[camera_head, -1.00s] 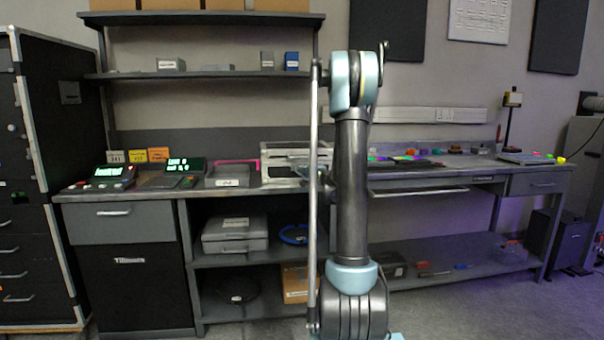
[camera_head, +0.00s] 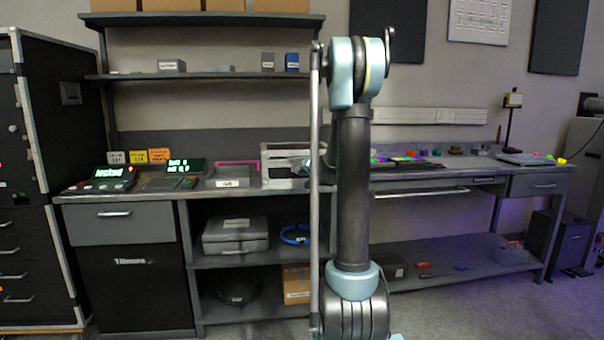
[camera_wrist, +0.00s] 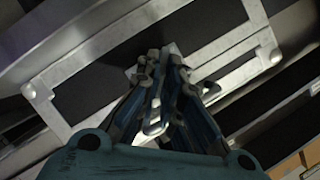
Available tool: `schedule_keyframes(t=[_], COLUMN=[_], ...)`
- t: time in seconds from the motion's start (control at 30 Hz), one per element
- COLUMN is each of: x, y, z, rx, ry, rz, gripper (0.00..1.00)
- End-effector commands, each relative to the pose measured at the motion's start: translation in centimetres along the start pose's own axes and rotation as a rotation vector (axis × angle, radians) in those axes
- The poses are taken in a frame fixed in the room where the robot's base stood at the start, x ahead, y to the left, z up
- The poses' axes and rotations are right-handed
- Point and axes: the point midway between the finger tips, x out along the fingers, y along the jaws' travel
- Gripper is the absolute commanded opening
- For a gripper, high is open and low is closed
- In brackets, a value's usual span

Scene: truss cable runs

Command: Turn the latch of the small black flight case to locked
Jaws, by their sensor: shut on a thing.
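The small black flight case (camera_head: 287,147) stands on the bench in the head view, partly behind my arm. In the wrist view its black panel (camera_wrist: 97,92) has bright metal edging and fills much of the upper picture, tilted. My gripper (camera_wrist: 165,62) reaches the case's metal-edged face with its fingers close together. It is shut on a small pale metal piece at the fingertips, which looks like the latch (camera_wrist: 171,48). The fingers cover most of this piece, so its exact angle cannot be told.
A pink-edged tray (camera_head: 232,181) and lit consoles (camera_head: 113,178) sit left of the case. A shelf (camera_head: 205,75) hangs above. A grey case (camera_head: 236,236) lies on the lower shelf. The bench to the right holds small coloured items.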

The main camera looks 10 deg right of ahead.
Motion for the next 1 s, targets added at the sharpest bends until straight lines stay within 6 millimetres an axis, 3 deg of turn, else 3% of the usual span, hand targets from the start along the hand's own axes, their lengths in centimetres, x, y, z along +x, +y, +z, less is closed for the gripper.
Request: schedule_keyframes(t=[0.5,1.0], x=[0.07,0.18], y=[-0.48,-0.62], z=[0.22,0.26], rx=[-0.432,-0.673], ry=[-0.003,-0.002], rz=[0.177,0.278], gripper=[0.0,0.0])
